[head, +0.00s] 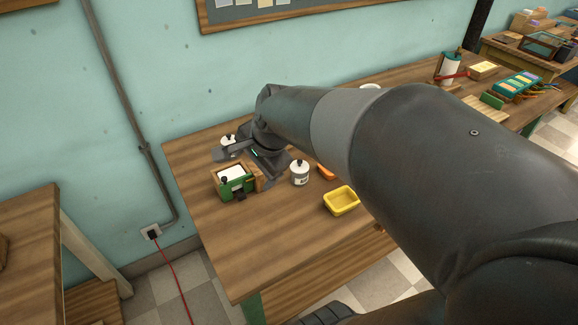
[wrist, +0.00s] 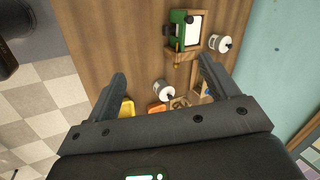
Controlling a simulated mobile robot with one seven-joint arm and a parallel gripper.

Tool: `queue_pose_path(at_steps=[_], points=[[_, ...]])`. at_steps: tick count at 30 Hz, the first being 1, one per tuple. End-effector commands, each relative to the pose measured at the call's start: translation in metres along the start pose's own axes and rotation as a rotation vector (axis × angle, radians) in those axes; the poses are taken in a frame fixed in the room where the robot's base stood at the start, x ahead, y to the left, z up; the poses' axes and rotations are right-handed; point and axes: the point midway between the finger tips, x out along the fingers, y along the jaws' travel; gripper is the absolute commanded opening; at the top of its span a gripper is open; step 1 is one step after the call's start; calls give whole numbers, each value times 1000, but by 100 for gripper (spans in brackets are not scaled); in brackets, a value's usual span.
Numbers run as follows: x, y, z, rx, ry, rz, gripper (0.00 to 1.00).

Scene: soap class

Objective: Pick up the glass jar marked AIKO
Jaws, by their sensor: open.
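Two white jars with dark knobs stand on the wooden table. The nearer jar (head: 300,173) is right of my gripper in the head view and has a dark label too small to read. The other jar (head: 227,140) is at the back left, partly hidden by my gripper. In the wrist view one jar (wrist: 163,91) shows low between my fingers, and another jar (wrist: 220,42) lies beyond the right finger. I cannot tell which is marked AIKO. My gripper (wrist: 163,72) is open and empty above the table, with its fingers spread wide; my arm covers part of the table.
A green-framed box with a white top (head: 236,180) stands just in front of my gripper. A yellow tray (head: 341,201) and an orange tray (head: 325,171) lie to the right of the nearer jar. The table's front left (head: 235,250) is clear. A wall (head: 180,60) rises behind.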

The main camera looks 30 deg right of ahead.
Motion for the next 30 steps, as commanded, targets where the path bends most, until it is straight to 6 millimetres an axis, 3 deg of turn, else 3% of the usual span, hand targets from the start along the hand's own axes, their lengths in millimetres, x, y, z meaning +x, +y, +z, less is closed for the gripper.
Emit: queue_pose_path(at_steps=[8,12,18,24,30], points=[[66,-8,-80,867,41,10,80],[99,1,-125,1297,95,-4,80],[136,23,-178,1794,184,-53,80],[151,36,-204,2023,232,-96,80],[171,41,-210,2053,238,-99,80]])
